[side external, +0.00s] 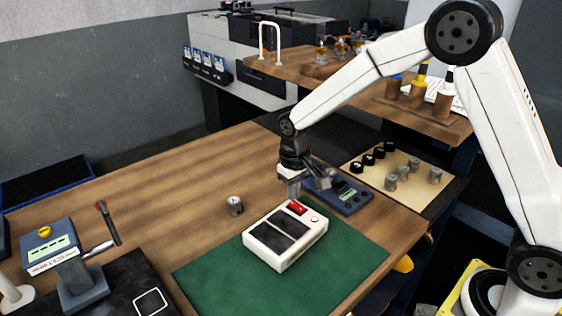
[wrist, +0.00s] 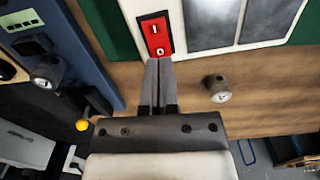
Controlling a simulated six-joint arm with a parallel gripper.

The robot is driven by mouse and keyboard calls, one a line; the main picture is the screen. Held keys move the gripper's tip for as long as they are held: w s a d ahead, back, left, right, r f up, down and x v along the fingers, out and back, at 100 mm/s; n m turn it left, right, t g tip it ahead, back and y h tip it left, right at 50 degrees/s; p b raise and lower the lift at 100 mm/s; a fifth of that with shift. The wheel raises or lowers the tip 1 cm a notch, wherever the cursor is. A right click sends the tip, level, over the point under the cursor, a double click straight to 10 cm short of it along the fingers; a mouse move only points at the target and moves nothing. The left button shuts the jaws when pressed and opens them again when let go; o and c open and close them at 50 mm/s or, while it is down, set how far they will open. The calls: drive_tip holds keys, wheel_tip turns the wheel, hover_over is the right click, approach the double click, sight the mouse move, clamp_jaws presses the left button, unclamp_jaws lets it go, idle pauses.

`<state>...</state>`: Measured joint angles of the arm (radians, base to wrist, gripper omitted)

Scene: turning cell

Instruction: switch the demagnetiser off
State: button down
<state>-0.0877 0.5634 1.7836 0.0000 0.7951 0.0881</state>
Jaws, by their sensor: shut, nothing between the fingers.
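The demagnetiser (side external: 285,237) is a cream box with two dark plates on top, resting on a green mat. Its red rocker switch (side external: 297,208) sits at the far end of its top. In the wrist view the switch (wrist: 156,36) shows a "I" and an "O" mark, with the "O" end nearer my fingers. My gripper (side external: 294,198) is shut and empty, pointing down at the switch. In the wrist view the fingertips (wrist: 158,62) are right by the "O" end; I cannot tell whether they touch it. The rocker's tilt is not clear.
A small metal cylinder (side external: 235,206) stands on the wood beside the demagnetiser. A blue-grey device (side external: 350,196) lies close behind my gripper. A board with several metal parts (side external: 408,203) is further right. The green mat (side external: 335,270) is clear in front.

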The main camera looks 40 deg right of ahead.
sight(294, 204)
drive_tip(key=shift+f, duration=0.9)
idle(0.8)
drive_tip(key=shift+r, duration=3.5)
drive_tip(key=shift+s, duration=0.1)
drive_tip(key=s+d+f+t, duration=0.1)
drive_tip(key=s+d, duration=0.1)
drive_tip(key=s, duration=0.6)
drive_tip(key=s+d+f+t, duration=0.1)
drive_tip(key=s+d+f, duration=0.1)
drive_tip(key=s, duration=0.7)
drive_tip(key=shift+s+f+t, duration=0.2)
drive_tip(key=shift+f+t, duration=0.05)
drive_tip(key=shift+t, duration=0.05)
